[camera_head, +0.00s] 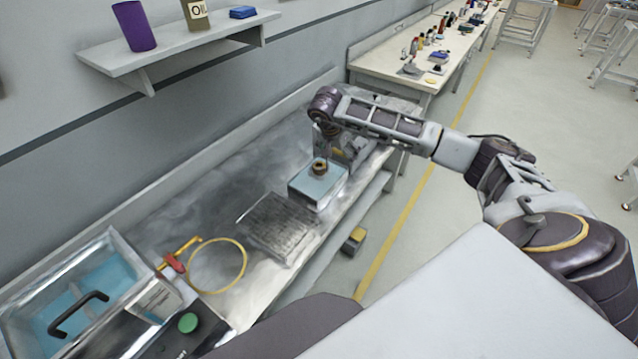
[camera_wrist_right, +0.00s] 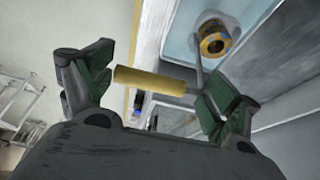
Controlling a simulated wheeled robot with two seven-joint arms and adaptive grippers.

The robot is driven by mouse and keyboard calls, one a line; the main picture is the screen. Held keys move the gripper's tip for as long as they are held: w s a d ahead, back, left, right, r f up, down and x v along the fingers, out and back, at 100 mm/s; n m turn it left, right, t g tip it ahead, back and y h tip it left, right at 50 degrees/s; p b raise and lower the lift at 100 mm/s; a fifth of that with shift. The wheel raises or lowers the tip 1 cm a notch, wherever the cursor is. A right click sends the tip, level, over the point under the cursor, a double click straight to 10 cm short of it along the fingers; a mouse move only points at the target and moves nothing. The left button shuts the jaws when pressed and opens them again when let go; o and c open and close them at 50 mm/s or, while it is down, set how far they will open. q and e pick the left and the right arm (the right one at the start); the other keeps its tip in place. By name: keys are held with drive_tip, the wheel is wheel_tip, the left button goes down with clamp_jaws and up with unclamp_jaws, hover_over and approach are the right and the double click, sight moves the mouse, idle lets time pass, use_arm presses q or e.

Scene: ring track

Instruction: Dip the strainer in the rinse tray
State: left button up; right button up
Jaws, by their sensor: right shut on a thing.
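The rinse tray (camera_head: 303,198) is a pale blue, shallow box on the metal bench; its light blue inside fills the top of the right wrist view (camera_wrist_right: 178,38). The strainer (camera_head: 320,167) shows as a small round basket within the tray's outline, with a yellow and dark ring-shaped piece in it. In the wrist view the strainer's basket (camera_wrist_right: 213,40) hangs from a thin rod beside a yellow handle. My right gripper (camera_head: 327,140) is over the tray, shut on the strainer; the yellow handle lies between its fingers (camera_wrist_right: 155,88). I cannot tell whether the basket touches the liquid. My left gripper is out of view.
A wire rack (camera_head: 278,226) lies beside the tray. Further left are a yellow hoop (camera_head: 245,262) with a red grip, a blue-filled tank (camera_head: 108,277) and a green button (camera_head: 188,322). A shelf (camera_head: 180,43) hangs above. A cluttered table (camera_head: 395,70) stands beyond.

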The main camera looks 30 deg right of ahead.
drive_tip(key=shift+r, duration=0.6)
idle(1.3)
